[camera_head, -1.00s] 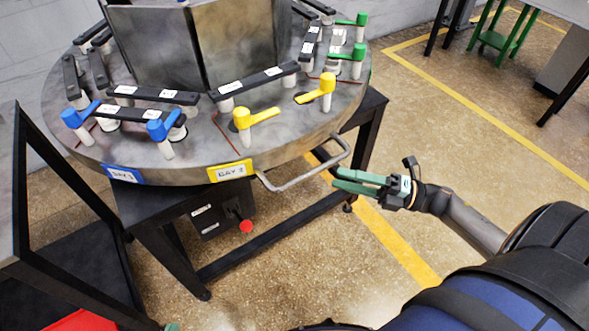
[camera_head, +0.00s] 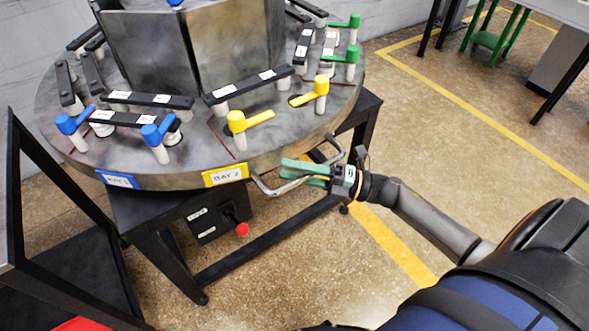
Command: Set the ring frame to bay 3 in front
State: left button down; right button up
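The ring frame (camera_head: 200,172) is a round grey metal turntable with coloured clamp levers. Its rim shows a blue bay 1 label (camera_head: 118,180) at left front and a yellow label reading bay 2 (camera_head: 225,175) at the front. Green levers (camera_head: 350,55) stand at the right rear; no bay 3 label shows. A bent metal handle (camera_head: 268,191) sticks out from the rim right of the yellow label. My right gripper (camera_head: 283,169) has its green fingers apart at this handle, overlapping its bar; whether they touch it I cannot tell. My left gripper is out of view.
A black stand carries the ring frame, with a control box and red knob (camera_head: 242,230) below. A dark-framed table (camera_head: 65,265) stands at left. Upright metal plates (camera_head: 150,50) rise from the ring's middle. The floor at right is clear, with yellow lines.

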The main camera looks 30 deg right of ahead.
grip_shut()
dwell(1.2)
